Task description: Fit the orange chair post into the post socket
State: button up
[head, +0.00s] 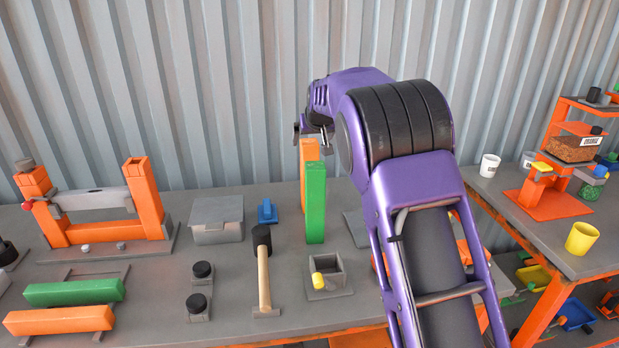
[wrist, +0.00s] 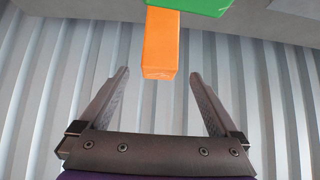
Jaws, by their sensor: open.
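An orange post (head: 309,152) stands upright in the middle of the bench, mostly hidden behind a green post (head: 316,202). My gripper (head: 312,134) is at the top of the orange post in the head view, its fingers partly hidden by my arm. In the wrist view my gripper (wrist: 160,73) is open, and the end of the orange post (wrist: 160,45) shows between the fingertips, with a gap on each side. The green post (wrist: 198,4) shows beside it. A grey open square box (head: 326,284) with a yellow knob, seemingly the post socket, looks empty in front of the green post.
A mallet (head: 264,272) lies left of the socket. A grey lidded box (head: 217,220) and blue piece (head: 267,212) are behind it. Green (head: 75,292) and orange (head: 60,320) bars lie at front left. An orange frame (head: 148,198) stands behind them. A corrugated wall (head: 230,90) is close behind.

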aim_at(310, 142)
jog(key=shift+w+r+p+x, duration=0.15)
jog(key=shift+p+x, duration=0.05)
jog(key=shift+x, duration=1.1)
jog(key=shift+w+r+p+x, duration=0.1)
jog(key=shift+p+x, duration=0.1)
jog(key=shift+x, duration=1.15)
grip_shut()
jog(key=shift+r, duration=0.2)
